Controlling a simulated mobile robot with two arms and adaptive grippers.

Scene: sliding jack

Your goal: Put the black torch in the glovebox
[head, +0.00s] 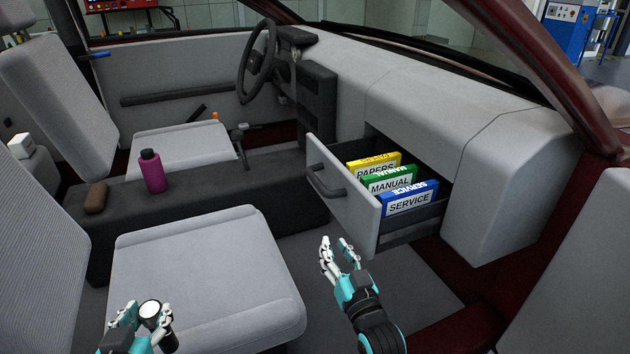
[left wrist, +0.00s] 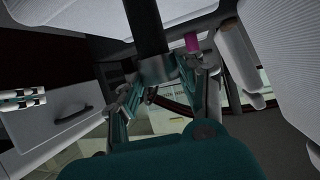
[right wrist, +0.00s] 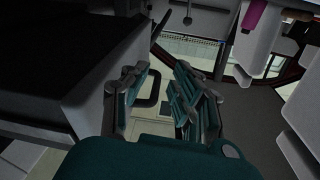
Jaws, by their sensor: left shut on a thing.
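The black torch (head: 168,338) has a pale round lens at its top end. My left gripper (head: 141,314) is shut on it, above the front edge of the near seat. In the left wrist view the torch's dark body (left wrist: 147,28) stands between the fingers of my left gripper (left wrist: 155,72). The glovebox (head: 345,205) is a grey drawer, pulled out from the dashboard, with a dark handle (head: 325,182) on its front. My right gripper (head: 340,250) is open and empty, just in front of the drawer's lower front; its fingers (right wrist: 160,85) are apart in the right wrist view.
Yellow (head: 373,165), green (head: 389,180) and blue (head: 409,198) labelled folders stand in the drawer. A magenta bottle (head: 152,171) and a brown item (head: 96,198) are on the centre console (head: 210,188). The near seat (head: 205,270) is bare.

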